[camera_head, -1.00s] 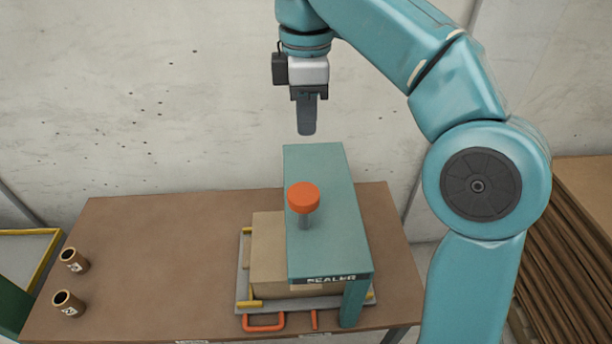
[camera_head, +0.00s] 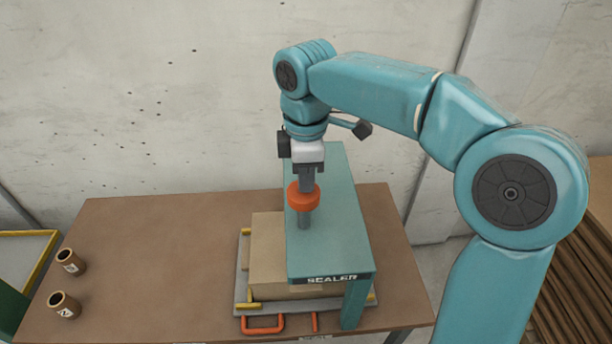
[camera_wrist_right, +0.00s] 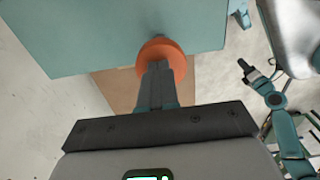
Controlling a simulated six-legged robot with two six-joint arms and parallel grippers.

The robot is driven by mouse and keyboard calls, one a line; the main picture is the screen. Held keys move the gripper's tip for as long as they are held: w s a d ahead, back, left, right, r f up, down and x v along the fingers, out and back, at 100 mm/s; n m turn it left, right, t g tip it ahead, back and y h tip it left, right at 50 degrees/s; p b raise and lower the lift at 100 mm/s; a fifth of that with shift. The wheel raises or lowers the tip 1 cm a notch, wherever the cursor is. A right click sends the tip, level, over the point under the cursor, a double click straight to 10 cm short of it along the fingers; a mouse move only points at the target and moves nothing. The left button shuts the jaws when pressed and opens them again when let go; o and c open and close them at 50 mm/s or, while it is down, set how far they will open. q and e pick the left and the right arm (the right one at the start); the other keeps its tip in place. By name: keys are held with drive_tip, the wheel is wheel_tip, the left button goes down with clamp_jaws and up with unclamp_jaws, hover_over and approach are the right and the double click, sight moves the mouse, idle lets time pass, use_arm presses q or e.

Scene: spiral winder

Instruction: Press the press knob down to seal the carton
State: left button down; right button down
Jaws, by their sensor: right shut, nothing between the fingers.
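The orange press knob (camera_head: 303,198) stands on its grey stem, which rises from the teal sealer (camera_head: 335,225). The brown carton (camera_head: 268,248) lies under the sealer on a grey tray, partly hidden by it. My right gripper (camera_head: 306,190) is shut, points down and overlaps the knob in the head view. In the right wrist view the shut fingers (camera_wrist_right: 158,75) reach over the orange knob (camera_wrist_right: 160,50). I cannot tell whether the fingertips touch the knob. My left gripper is not in the head view.
The brown table (camera_head: 160,260) holds two small brown tubes (camera_head: 70,262) at its left end. The tray has yellow corner pieces and an orange handle (camera_head: 262,325) at the front. A concrete wall (camera_head: 130,100) stands behind. The table's left middle is clear.

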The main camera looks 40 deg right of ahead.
drive_tip(key=shift+w+f, duration=0.15)
drive_tip(key=shift+w, duration=0.05)
drive_tip(key=shift+a, duration=0.1)
